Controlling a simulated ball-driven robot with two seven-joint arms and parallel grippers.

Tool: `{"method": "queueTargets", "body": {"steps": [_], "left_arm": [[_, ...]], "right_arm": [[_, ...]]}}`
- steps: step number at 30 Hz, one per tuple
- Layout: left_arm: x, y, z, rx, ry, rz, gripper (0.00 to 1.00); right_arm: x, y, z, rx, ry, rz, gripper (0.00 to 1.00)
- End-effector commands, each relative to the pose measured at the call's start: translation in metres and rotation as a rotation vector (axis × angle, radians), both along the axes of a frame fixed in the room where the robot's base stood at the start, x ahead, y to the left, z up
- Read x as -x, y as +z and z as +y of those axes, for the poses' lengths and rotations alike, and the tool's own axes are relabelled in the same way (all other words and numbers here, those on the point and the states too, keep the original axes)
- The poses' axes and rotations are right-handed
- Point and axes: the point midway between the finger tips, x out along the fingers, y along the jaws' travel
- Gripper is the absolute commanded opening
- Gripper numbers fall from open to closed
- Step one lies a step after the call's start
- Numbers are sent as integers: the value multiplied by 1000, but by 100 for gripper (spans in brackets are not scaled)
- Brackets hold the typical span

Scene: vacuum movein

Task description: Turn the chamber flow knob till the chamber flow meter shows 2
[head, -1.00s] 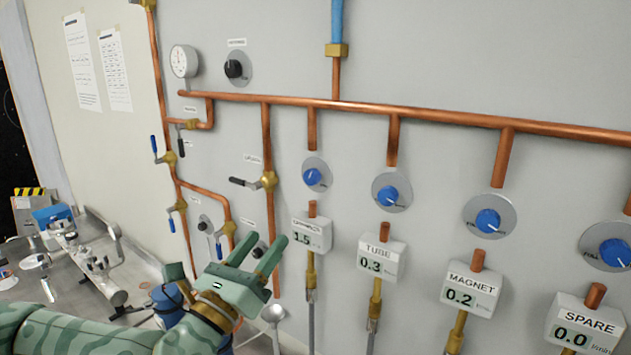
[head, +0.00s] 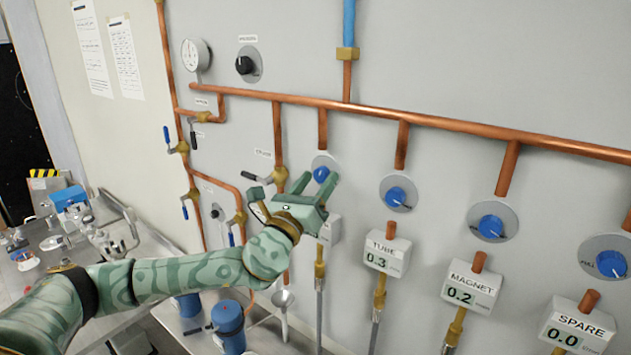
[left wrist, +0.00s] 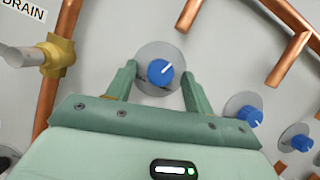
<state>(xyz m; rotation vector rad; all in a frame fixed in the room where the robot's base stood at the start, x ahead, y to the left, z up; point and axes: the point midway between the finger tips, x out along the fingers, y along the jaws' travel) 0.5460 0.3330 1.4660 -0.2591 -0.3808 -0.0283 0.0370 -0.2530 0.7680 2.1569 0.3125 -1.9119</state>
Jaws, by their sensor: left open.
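The chamber flow knob (head: 321,173) is a blue dial on a round grey plate on the wall panel. It also shows in the left wrist view (left wrist: 160,72), its white mark pointing up and right. My left gripper (head: 320,182) is open in front of it. In the left wrist view the two fingertips (left wrist: 158,74) stand either side of the knob, with a gap on both sides. The chamber flow meter (head: 331,230) is mostly hidden behind my gripper, so its reading cannot be seen now. My right gripper is not in view.
To the right are the tube knob (head: 397,197), magnet knob (head: 490,227) and spare knob (head: 611,263), with meters below showing 0.3, 0.2 and 0.0. A lever valve (head: 279,176) sits close left of my gripper. A copper pipe (head: 400,118) runs above.

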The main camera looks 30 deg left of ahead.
Motion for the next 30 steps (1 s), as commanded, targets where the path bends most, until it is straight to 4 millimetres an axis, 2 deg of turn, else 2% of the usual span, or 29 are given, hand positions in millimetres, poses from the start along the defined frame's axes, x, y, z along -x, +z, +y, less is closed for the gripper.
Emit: {"method": "queueTargets", "body": {"steps": [3,8,20,30], "left_arm": [[0,-1,0,0,0,0,52],[0,0,0,0,1,0,8],[1,-1,-1,59,0,5,8],[1,1,-3,296,0,24,8]], "right_arm": [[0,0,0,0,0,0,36],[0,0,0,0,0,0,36],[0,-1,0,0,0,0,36],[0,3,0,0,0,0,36]]}}
